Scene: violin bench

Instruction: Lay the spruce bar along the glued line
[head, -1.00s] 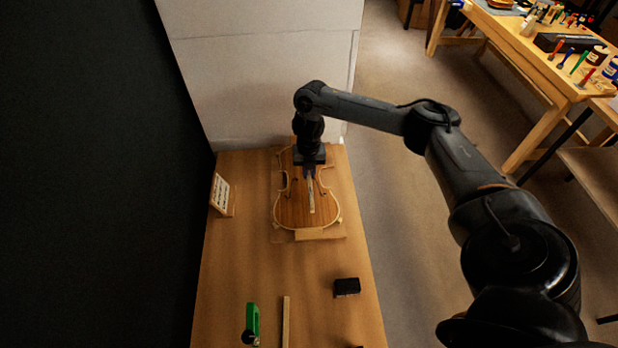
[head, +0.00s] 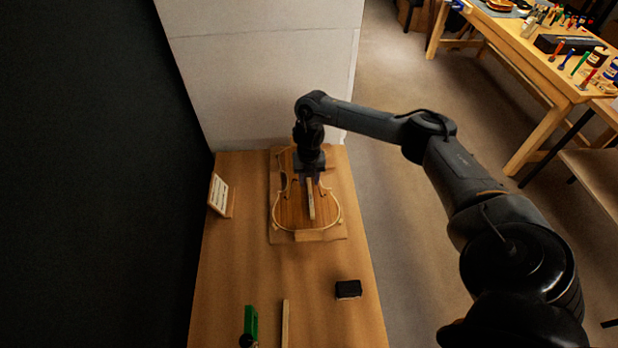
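The violin plate (head: 290,211) lies on a flat wooden board or cradle (head: 325,234) at the far part of the bench. A pale narrow bar (head: 311,205), apparently the spruce bar, is over the plate, lengthwise and right of its middle. My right gripper (head: 309,176) points down at the bar's far end. Its fingertips are small and dark, so I cannot tell whether they grip the bar, or whether the bar touches the plate. The glued line cannot be made out. My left gripper is not in view.
A small white-faced rack (head: 219,194) stands at the bench's left edge. A black block (head: 348,289), a green tool (head: 251,322) and a wooden strip (head: 285,325) are at the front. The bench (head: 260,270) is clear between. A tall pale panel (head: 265,80) stands behind.

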